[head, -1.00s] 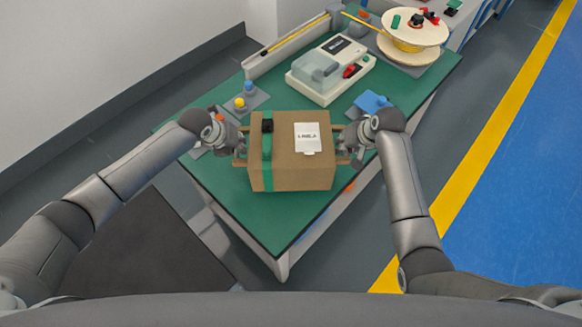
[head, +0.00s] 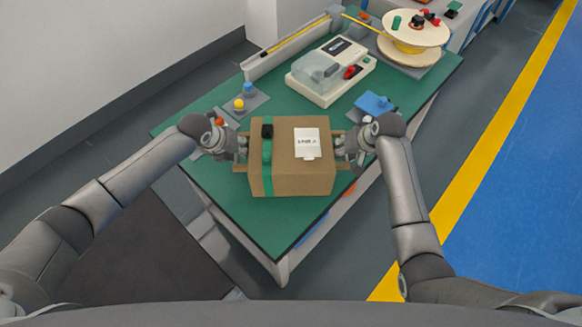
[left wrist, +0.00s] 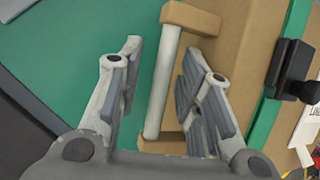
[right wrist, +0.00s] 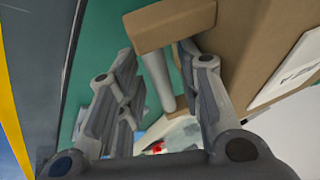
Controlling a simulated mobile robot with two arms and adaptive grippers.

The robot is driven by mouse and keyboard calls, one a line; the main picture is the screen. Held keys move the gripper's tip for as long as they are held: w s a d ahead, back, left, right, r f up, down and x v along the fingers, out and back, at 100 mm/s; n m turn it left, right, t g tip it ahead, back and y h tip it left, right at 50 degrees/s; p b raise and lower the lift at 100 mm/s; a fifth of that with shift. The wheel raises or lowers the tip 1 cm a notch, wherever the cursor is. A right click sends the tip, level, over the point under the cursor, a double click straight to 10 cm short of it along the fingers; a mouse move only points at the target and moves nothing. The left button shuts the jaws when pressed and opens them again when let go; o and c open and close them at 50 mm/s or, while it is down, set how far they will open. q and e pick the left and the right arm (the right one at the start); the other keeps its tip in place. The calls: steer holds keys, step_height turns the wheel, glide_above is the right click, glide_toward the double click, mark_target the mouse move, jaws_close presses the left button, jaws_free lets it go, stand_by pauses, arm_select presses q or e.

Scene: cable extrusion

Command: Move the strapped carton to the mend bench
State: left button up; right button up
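The strapped carton (head: 308,178) is brown, with a green strap, a black buckle and a white label. It appears to rest on the near part of the green-topped bench (head: 270,222). My left gripper (head: 237,147) is at its left side; the left wrist view shows its fingers open on either side of a pale handle bar (left wrist: 163,85), with gaps. My right gripper (head: 346,148) is at the right side; in the right wrist view its fingers are open around the other handle bar (right wrist: 157,75). The carton's underside is hidden.
Behind the carton are a button box (head: 244,103), a white machine (head: 322,84), a blue object (head: 373,103) and a cable reel (head: 411,30). A wall (head: 90,60) stands at the left. Open floor with a yellow line (head: 480,165) lies at the right.

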arm_select(q)
steer(key=shift+r, duration=0.1)
steer(key=v, duration=1.1)
steer(key=shift+s+r, duration=0.2)
steer(key=shift+r, duration=0.1)
arm_select(e)
steer(key=v, duration=1.2)
arm_select(q)
steer(key=shift+a, duration=0.15)
